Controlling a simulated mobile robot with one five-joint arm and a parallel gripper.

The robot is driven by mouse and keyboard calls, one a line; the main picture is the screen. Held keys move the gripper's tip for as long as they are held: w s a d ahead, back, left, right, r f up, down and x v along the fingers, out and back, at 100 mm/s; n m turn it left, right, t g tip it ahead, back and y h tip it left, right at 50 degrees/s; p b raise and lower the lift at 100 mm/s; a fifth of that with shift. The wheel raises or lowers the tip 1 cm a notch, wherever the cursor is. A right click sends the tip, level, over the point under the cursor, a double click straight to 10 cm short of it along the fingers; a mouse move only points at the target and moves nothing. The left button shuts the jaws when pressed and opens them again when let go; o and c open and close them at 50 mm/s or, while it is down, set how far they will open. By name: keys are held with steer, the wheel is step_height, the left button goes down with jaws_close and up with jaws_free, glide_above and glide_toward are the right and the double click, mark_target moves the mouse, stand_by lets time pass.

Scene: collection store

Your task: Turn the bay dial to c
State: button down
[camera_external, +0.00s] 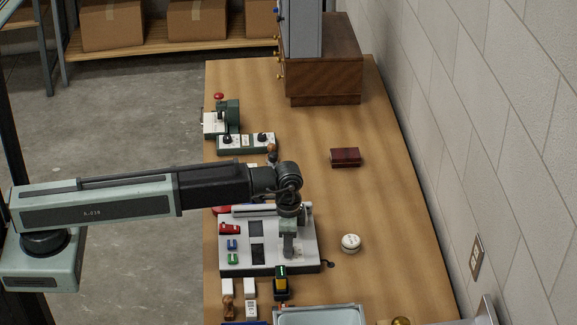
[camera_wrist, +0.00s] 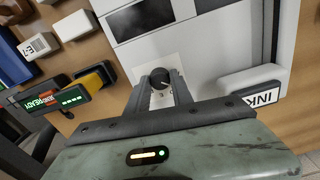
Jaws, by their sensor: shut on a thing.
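The bay dial (camera_wrist: 160,77) is a small dark round knob with a light pointer line, on a white plate of the pale console (camera_wrist: 215,55). Small marks surround it, too small to read surely. My gripper (camera_wrist: 160,88) has its two fingers on either side of the dial, shut on it. In the external view the console (camera_external: 235,267) stands on the wooden table, and my gripper (camera_external: 289,252) points down at its right part. The dial is hidden there behind my gripper.
A round white object (camera_external: 350,243) and a dark red box (camera_external: 345,157) stand to the right on otherwise clear table.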

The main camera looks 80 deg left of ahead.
steer(key=shift+m, duration=0.4)
steer(key=c, duration=1.1)
jaws_free()
step_height(320, 180, up, 8)
steer(key=p, duration=0.8)
steer(key=shift+f, duration=0.15)
